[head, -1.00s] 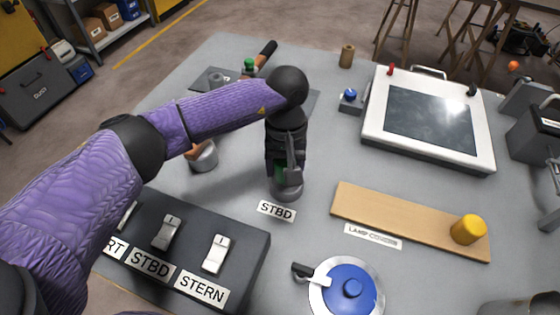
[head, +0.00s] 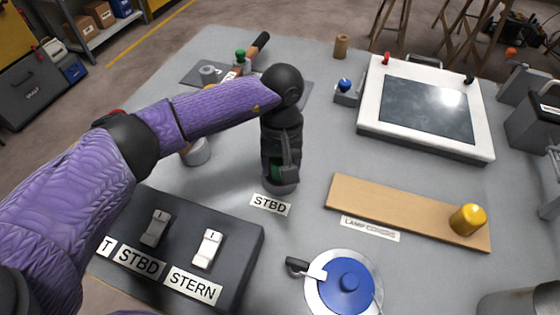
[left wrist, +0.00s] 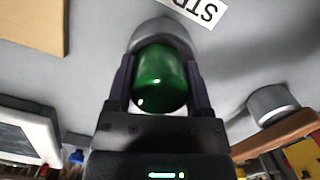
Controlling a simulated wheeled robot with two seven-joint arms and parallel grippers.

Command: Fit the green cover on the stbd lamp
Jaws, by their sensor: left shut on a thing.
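My left gripper (head: 281,166) points down over the stbd lamp, at the middle of the table behind the STBD label (head: 270,204). It is shut on the green cover (left wrist: 160,78), which sits between the two fingers in the left wrist view. Only a sliver of the green cover (head: 276,172) shows in the head view. The lamp's round grey base (head: 281,187) lies directly under the cover; it also shows in the left wrist view (left wrist: 165,32). The cover looks in line with the base, but I cannot tell whether it is fully seated. My right gripper is not in view.
A switch box (head: 225,240) with STBD and STERN switches stands at front left. A wooden board (head: 385,208) carries a yellow cover (head: 468,219). A blue-lidded round thing (head: 345,285) stands in front. Another grey cylinder (head: 197,152) is left of the gripper, partly behind my arm.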

